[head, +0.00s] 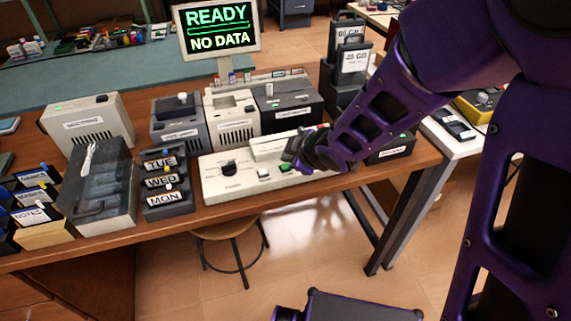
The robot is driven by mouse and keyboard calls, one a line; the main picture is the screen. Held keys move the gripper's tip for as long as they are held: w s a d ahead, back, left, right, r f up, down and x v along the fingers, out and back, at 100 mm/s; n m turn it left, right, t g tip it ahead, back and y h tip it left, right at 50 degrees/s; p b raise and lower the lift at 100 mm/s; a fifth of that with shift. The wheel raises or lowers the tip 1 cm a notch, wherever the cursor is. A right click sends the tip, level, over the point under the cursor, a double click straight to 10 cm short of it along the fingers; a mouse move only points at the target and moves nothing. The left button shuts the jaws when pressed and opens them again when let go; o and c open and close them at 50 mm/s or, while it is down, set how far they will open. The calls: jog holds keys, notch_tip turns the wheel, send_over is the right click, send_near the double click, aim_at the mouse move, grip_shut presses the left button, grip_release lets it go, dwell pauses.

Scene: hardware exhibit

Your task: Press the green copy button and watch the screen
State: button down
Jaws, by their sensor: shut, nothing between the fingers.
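The screen (217,28) stands upright behind the devices and reads "READY" and "NO DATA" in lit letters. A white control panel (222,187) lies on the front of the wooden desk, with a black knob (229,168) and a white button (264,173). The green button (285,168) is on the panel to the right of the white one. My gripper (296,163) is shut and empty, low over the panel right beside the green button. It partly hides the panel's right part. I cannot tell whether a fingertip touches the button.
Day-labelled cartridges (162,182) in a dark rack stand left of the panel. A dark grey box (271,107) and a beige unit (231,117) stand behind it. A stool (229,232) is under the desk's front edge. Open floor lies in front.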

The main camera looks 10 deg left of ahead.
jog(key=shift+f, duration=0.15)
jog(key=shift+f, duration=0.3)
jog(key=shift+f, duration=0.35)
dwell(0.8)
jog(key=shift+r, duration=0.1)
jog(key=shift+r+p, duration=0.7)
jog(key=shift+r, duration=0.1)
notch_tip(320, 180, up, 5)
jog(key=p, duration=0.4)
dwell(0.8)
